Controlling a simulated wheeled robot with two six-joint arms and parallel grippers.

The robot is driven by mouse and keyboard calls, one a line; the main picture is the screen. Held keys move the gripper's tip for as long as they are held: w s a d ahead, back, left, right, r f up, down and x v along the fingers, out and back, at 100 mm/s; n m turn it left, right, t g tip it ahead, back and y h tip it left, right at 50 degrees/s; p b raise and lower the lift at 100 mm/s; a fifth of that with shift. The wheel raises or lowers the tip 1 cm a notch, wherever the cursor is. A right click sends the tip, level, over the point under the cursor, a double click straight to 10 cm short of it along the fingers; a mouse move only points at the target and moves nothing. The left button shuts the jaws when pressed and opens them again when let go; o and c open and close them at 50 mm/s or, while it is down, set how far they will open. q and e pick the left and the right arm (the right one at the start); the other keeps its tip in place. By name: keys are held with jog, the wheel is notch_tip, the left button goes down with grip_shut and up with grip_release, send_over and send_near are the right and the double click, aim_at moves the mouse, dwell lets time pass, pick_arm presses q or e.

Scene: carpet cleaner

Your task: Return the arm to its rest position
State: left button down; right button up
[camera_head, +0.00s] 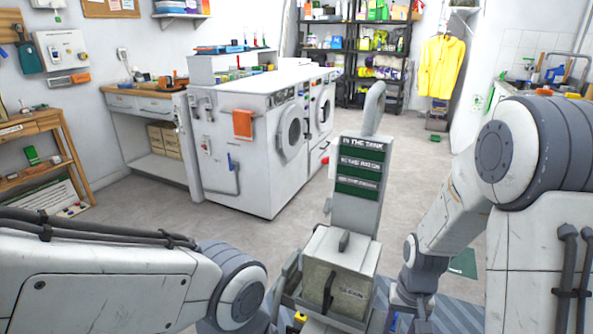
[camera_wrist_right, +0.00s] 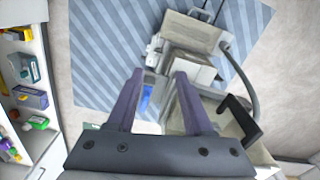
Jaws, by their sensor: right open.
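The grey carpet cleaner (camera_head: 335,256) stands upright in front of me in the head view, with a boxy tank, a green-labelled panel (camera_head: 358,165) and a tall handle. It also shows from above in the right wrist view (camera_wrist_right: 190,38). My right gripper (camera_wrist_right: 159,74) is open, its two purple-grey fingers apart, with nothing visibly held. It points down over or close beside the cleaner; contact cannot be told. My right arm reaches down to the right of the cleaner. My left arm crosses the lower left of the head view, and its gripper is out of view.
A blue striped mat (camera_head: 455,313) lies under the cleaner. White washing machines (camera_head: 265,140) stand at left, a wooden shelf (camera_head: 40,150) farther left. A black rack (camera_head: 355,55) and yellow raincoat (camera_head: 441,67) are at the back. Open floor lies behind the cleaner.

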jog(key=s+a+r+n, duration=0.65)
jog(key=a+r, duration=0.25)
jog(key=a, duration=0.4)
jog(key=s+a+r+n, duration=0.2)
jog(key=s+r, duration=0.1)
jog(key=s, duration=0.3)
jog(key=s+a+r+n, duration=0.2)
jog(key=s+a, duration=0.1)
jog(key=s, duration=0.2)
notch_tip(320, 180, up, 22)
jog(key=p, duration=2.3)
jog(key=shift+w+d+r+y, duration=0.2)
jog(key=shift+d+y, duration=0.1)
jog(key=shift+y, duration=0.1)
jog(key=shift+m, duration=0.25)
